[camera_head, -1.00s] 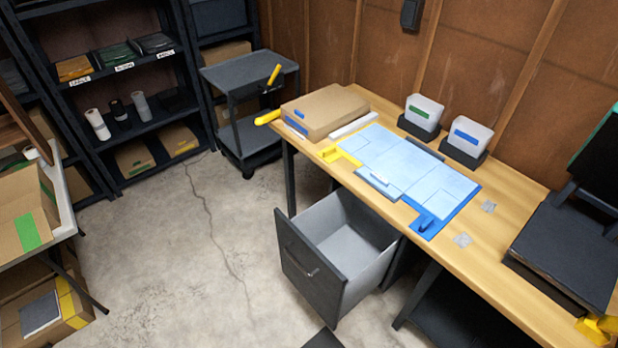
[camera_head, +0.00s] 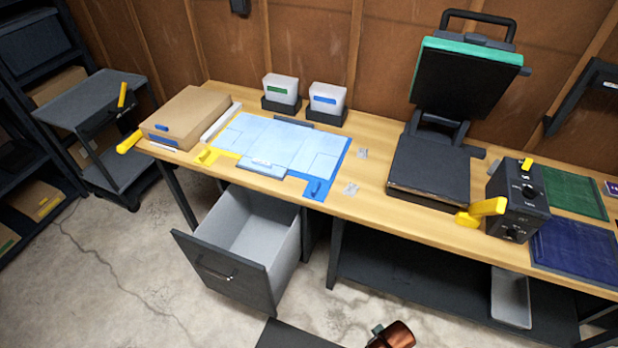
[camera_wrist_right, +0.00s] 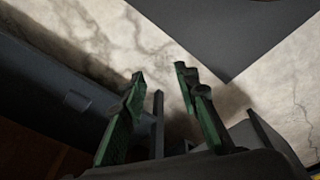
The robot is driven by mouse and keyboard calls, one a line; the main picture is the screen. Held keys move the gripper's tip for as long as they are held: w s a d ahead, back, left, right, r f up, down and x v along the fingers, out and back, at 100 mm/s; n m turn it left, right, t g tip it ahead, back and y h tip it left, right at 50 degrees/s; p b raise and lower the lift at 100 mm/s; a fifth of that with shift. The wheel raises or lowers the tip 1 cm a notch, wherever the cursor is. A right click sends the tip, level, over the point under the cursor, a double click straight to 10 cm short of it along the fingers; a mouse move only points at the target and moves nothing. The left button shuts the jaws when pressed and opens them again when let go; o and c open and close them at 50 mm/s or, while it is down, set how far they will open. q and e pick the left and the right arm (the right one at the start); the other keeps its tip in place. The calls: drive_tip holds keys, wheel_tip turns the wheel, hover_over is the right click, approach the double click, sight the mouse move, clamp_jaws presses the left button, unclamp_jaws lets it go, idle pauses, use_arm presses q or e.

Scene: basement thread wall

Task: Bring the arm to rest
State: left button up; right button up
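My right gripper (camera_wrist_right: 160,75) shows in the right wrist view. Its two green-and-dark fingers stand apart, and I see nothing held between them. Pale cracked floor and dark furniture parts lie beyond the fingertips. In the head view, a copper-coloured rounded part (camera_head: 394,335) shows at the bottom edge; I cannot tell whether it belongs to my arm. My left gripper is in neither current view.
The wooden workbench (camera_head: 375,203) carries a cardboard box (camera_head: 185,118), a light blue sheet (camera_head: 280,142), a raised-lid press (camera_head: 430,165) and a dark control box (camera_head: 517,200). An open grey drawer (camera_head: 245,225) juts out below. Concrete floor (camera_head: 110,270) is clear at left.

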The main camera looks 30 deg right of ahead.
drive_tip(key=s+a+f+p, duration=0.1)
drive_tip(key=s+f+p, duration=0.15)
drive_tip(key=f, duration=0.65)
drive_tip(key=s+f+p, duration=0.2)
drive_tip(key=s+f, duration=0.2)
drive_tip(key=f, duration=0.5)
use_arm(q)
wheel_tip(320, 180, up, 8)
drive_tip(key=w+p, duration=0.2)
drive_tip(key=p, duration=0.2)
drive_tip(key=shift+t, duration=0.4)
use_arm(e)
drive_tip(key=s+f, duration=0.4)
drive_tip(key=s, duration=0.4)
drive_tip(key=s+f+n+g, duration=0.1)
drive_tip(key=s+f, duration=0.3)
drive_tip(key=s, duration=0.4)
drive_tip(key=shift+s+f+y, duration=0.2)
drive_tip(key=shift+s+y, duration=0.1)
drive_tip(key=shift+s, duration=0.05)
